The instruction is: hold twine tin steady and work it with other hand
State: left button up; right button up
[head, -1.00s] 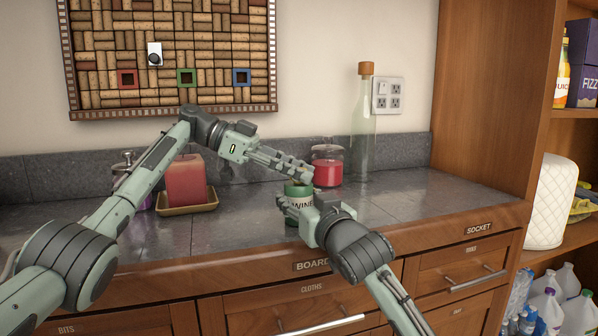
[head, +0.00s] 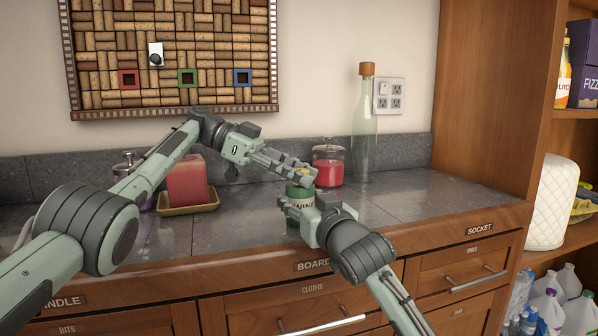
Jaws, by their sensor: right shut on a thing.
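The twine tin (head: 299,191) is a small green can with a pale label, upright on the grey counter near its front edge. My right gripper (head: 294,207) is shut on the tin's lower side from the front right and hides part of it. My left gripper (head: 308,175) reaches in from the upper left, with its fingertips at the top of the tin. I cannot tell whether its fingers are closed on the tin's top or just over it. A small yellowish bit shows at these fingertips.
A red candle (head: 187,182) stands on a yellow tray (head: 188,209) at left. Behind the tin are a glass jar with red contents (head: 328,172) and a tall corked bottle (head: 364,130). The counter (head: 420,196) is clear at right.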

pick_arm(q)
jog(key=shift+o, duration=1.1)
jog(key=shift+w+a, duration=0.1)
jog(key=shift+w, duration=0.05)
